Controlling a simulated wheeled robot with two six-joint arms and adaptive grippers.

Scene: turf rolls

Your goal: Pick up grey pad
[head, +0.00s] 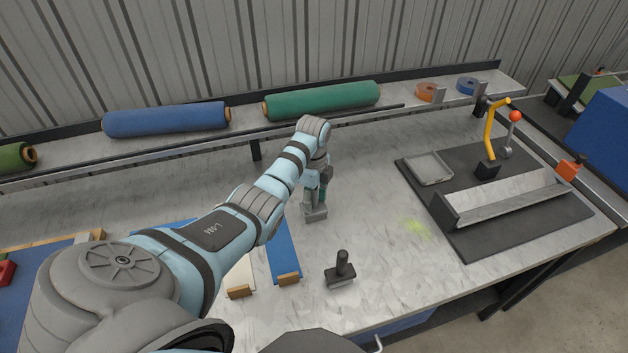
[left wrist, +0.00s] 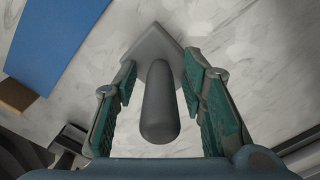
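The grey pad (head: 315,215) stands on the bench near its middle, with a flat base and an upright rounded handle. In the left wrist view the grey pad (left wrist: 160,95) lies between my fingers, its handle pointing toward the camera. My left gripper (head: 316,194) is directly above the base and around the handle. Its green-lined fingers (left wrist: 160,108) are open, with a gap on both sides of the handle. In the head view the fingers hide most of the handle. My right gripper is not in view.
A dark handled pad (head: 341,272) stands nearer the front edge. A blue strip (head: 283,251) with a wooden end lies left of the grey pad. A black mat (head: 480,235) with a metal trough lies right. Turf rolls rest on the back shelf.

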